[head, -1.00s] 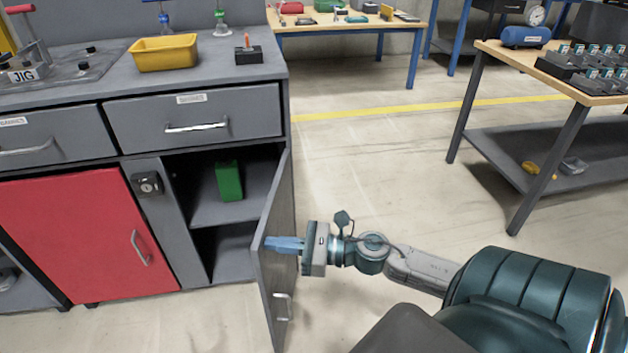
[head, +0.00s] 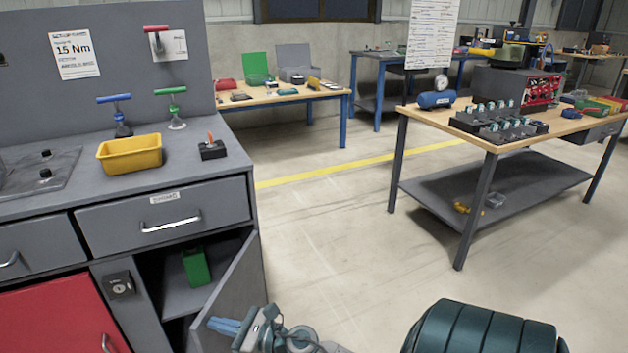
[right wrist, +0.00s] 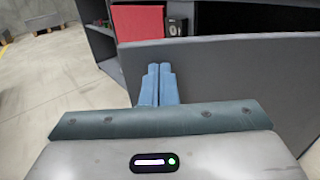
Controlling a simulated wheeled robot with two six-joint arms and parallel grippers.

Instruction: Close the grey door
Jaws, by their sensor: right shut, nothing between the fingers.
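The grey door (head: 232,287) hangs ajar on the right side of the grey cabinet's lower opening. It is hinged at the cabinet's right edge and angled out toward me. Its lower part is cut off by the head view. My right gripper (head: 222,325) is shut and empty, with its blue fingers at the door's outer face near the free edge. In the right wrist view, the fingertips (right wrist: 158,70) overlap the grey door panel (right wrist: 230,80); I cannot tell whether they touch it. My left gripper is not in view.
A green object (head: 196,266) stands on the shelf inside the opening. A red door (head: 60,318) is to the left and a drawer (head: 165,215) is above. A workbench (head: 480,145) stands at the right. The floor between is clear.

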